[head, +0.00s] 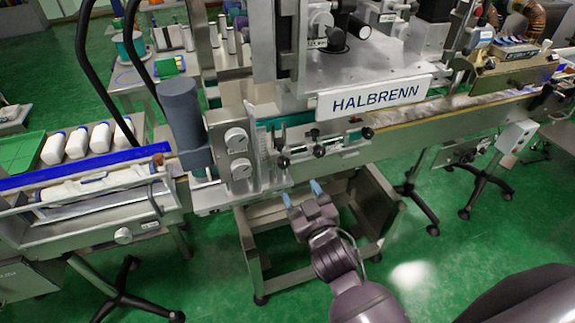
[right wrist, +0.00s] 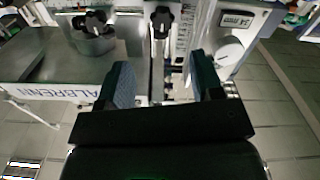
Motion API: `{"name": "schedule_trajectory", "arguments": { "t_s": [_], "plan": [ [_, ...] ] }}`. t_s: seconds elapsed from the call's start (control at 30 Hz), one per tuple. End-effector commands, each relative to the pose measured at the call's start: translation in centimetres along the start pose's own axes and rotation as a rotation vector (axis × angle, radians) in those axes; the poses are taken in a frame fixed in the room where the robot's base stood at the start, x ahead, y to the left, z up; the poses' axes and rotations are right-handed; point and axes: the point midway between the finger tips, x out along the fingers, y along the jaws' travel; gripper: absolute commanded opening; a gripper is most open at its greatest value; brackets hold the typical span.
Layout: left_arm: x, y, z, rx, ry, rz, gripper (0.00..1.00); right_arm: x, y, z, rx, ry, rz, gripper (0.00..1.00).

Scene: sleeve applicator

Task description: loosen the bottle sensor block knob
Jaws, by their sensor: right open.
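Several black knobs sit on the front rail of the machine below the HALBRENN sign. One knob (head: 283,161) is at the left end, another (head: 319,151) is in the middle, and one (head: 367,132) is at the right. I cannot tell which belongs to the bottle sensor block. In the right wrist view a black star-shaped knob (right wrist: 162,18) shows ahead, beyond the fingers and roughly between them. My right gripper (head: 302,193) is open and empty, below and in front of the rail, apart from the knobs. Its blue-tipped fingers also show in the wrist view (right wrist: 160,84). My left gripper is not in view.
The HALBRENN sign (head: 375,97) juts out above the rail. A grey cylinder (head: 182,112) stands further left. The steel frame (head: 300,262) stands below.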

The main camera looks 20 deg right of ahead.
Motion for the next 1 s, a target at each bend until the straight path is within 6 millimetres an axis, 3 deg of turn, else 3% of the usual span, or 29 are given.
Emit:
{"name": "schedule_trajectory", "arguments": {
  "t_s": [0.5,0.7,1.0],
  "plan": [
    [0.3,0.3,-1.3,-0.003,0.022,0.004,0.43,7.6,0.0,0.0,0.0,-0.001,0.0,0.6],
    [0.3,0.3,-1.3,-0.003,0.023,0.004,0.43,9.0,0.0,0.1,-0.001,-0.002,-0.001,0.6],
    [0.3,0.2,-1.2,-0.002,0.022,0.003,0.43,9.2,0.0,0.1,0.0,-0.002,0.0,0.6]
  ]
}}
